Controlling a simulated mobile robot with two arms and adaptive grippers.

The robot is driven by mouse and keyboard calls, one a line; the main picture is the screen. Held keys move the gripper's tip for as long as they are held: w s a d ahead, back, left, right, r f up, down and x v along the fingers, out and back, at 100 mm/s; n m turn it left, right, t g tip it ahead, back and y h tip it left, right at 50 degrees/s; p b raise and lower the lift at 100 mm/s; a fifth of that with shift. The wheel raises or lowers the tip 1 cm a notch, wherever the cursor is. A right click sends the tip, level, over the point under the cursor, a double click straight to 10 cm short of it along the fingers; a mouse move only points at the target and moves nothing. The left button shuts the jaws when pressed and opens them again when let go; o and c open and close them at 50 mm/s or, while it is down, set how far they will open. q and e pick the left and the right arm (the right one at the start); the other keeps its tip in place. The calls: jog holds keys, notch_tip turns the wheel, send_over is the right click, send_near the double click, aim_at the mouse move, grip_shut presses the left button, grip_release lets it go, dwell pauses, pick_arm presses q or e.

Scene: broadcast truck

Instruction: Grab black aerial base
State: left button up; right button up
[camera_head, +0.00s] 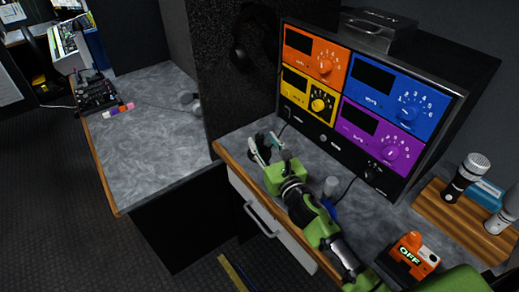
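My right gripper (264,146) reaches in from the lower right on my green and black arm. It is over the grey counter (240,140), near the counter's left end and in front of the rack of coloured panels. Its pale fingers look spread apart, with nothing clear between them. I cannot pick out a black aerial base for certain; the gripper and arm hide part of the counter. My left gripper is not in view.
The rack (345,150) has orange, yellow, blue and purple panels. A wooden board (450,217) with microphones and an orange OFF box (413,255) are at right. A black mixer (97,92) and colored markers (118,110) are on the left desk (150,150).

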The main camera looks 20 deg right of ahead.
aim_at(261, 136)
jog(key=w, duration=0.4)
jog(key=shift+a, duration=0.1)
grip_shut()
jog(key=shift+r, duration=0.1)
jog(key=shift+r+p, duration=0.15)
jog(key=shift+p, duration=0.15)
